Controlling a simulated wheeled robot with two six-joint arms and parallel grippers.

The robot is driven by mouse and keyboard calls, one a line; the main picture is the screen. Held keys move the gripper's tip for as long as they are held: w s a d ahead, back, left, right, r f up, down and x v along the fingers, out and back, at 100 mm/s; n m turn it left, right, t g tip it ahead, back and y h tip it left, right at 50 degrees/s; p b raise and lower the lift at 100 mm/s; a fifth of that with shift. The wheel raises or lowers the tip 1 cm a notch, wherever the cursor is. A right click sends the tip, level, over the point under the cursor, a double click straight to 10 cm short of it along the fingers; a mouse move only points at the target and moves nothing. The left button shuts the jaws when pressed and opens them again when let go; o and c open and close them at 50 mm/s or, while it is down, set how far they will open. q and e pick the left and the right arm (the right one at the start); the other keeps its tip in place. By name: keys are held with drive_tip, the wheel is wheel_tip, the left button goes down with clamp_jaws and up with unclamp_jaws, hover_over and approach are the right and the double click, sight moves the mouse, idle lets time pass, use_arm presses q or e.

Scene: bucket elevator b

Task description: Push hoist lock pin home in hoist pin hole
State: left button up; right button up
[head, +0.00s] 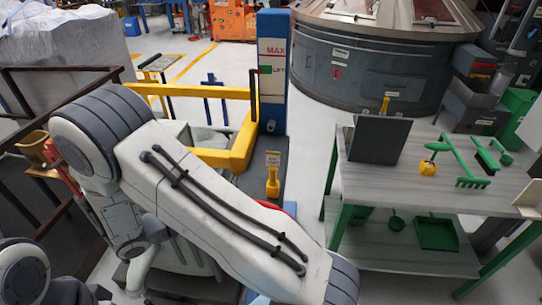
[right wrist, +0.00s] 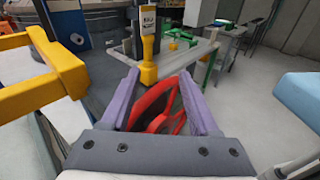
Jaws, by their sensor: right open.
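A yellow upright piece with a white label plate (head: 272,182), possibly the hoist lock pin, stands beside the blue column in the head view. In the right wrist view this labelled yellow piece (right wrist: 148,45) is just beyond my right gripper (right wrist: 158,80). The right gripper is open, its two purple fingers apart with nothing held. A red wheel (right wrist: 155,105) shows between and below the fingers. In the head view only a bit of red wheel (head: 290,207) shows past my arm. I cannot make out the pin hole. My left gripper is not in view.
A yellow frame (head: 240,145) reaches from the blue column (head: 273,70) and lies left of the gripper in the wrist view. A grey workbench with green legs (head: 430,200) stands right, holding green tools. Clear floor (head: 310,170) lies between.

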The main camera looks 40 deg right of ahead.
sight(273, 173)
drive_tip(key=shift+n+t+h, duration=0.4)
drive_tip(key=shift+n+h, duration=0.1)
drive_tip(key=shift+h, duration=0.2)
drive_tip(key=d+p, duration=0.2)
drive_tip(key=d, duration=0.1)
drive_tip(key=d+p, duration=0.2)
drive_tip(key=d, duration=0.2)
drive_tip(key=d+p, duration=0.2)
drive_tip(key=d, duration=0.2)
drive_tip(key=shift+w+d+r, duration=0.1)
drive_tip(key=shift+w+r, duration=0.3)
clamp_jaws()
